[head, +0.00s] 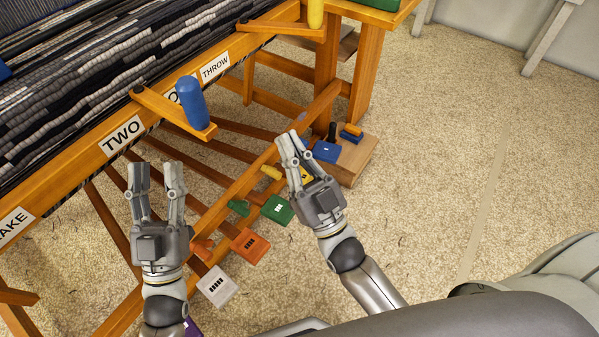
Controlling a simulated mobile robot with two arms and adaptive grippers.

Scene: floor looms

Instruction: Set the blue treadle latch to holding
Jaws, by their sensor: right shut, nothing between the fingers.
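The blue treadle pad (326,152) lies low by the loom's right end, just right of my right gripper (290,137). That gripper is shut and empty, its fingertips over the loom's lower beam (235,193). I cannot clearly make out a blue latch; the fingers cover the beam beside the blue treadle. A small bluish patch (301,116) shows just beyond the fingertips, but I cannot tell what it is. My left gripper (156,165) is open and empty, in front of the loom frame to the left.
Yellow (272,172), green (238,207) and orange (203,249) latch pieces sit along the beam. Orange (250,245) and white (216,286) pads lie nearer. A blue-knobbed lever (192,102) juts out above.

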